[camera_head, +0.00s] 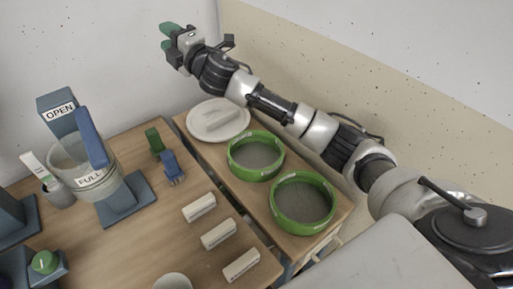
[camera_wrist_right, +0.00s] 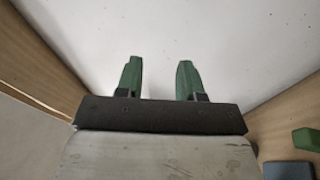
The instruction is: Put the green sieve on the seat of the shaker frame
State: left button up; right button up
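Two round green sieves with grey mesh lie on the wooden side surface: a smaller-looking one (camera_head: 258,177) and a nearer one (camera_head: 300,228). I cannot tell for sure whether this stand is the shaker frame. My right gripper (camera_head: 167,35) is raised at the back, beyond the sieves and away from them. In the right wrist view the gripper (camera_wrist_right: 160,78) has its green fingers apart with nothing between them. My left gripper is not in view.
A pale round lid (camera_head: 233,108) lies behind the sieves. Several white blocks, one in the middle (camera_head: 219,235), line the table's right side. Small green (camera_head: 153,139) and blue (camera_head: 172,167) pieces lie near the stand. A green button (camera_head: 44,262) is front left.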

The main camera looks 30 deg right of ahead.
jog(key=d+f+m+g+h+p, duration=0.2)
jog(key=d+f+m+g+h, duration=0.15)
jog(key=f+m+h, duration=0.45)
jog(key=m+g+p, duration=0.4)
jog(key=m+g, duration=1.1)
jog(key=m, duration=0.2)
send_over(231, 155)
jog(key=f, duration=1.3)
jog(key=shift+s+a, duration=0.2)
jog(key=shift+s, duration=0.05)
jog(key=f, duration=0.4)
jog(key=shift+w+d+f, duration=0.1)
jog(key=shift+w+f, duration=0.15)
jog(key=shift+f, duration=0.1)
jog(key=shift+w+d+f+p, duration=0.1)
jog(key=shift+f+p, duration=0.05)
jog(key=shift+f, duration=1.3)
jog(key=shift+w+d+f+p, duration=0.1)
jog(key=shift+f+p, duration=0.05)
jog(key=shift+f, duration=1.3)
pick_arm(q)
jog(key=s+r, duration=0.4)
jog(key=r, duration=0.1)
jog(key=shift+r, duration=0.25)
pick_arm(e)
grip_shut()
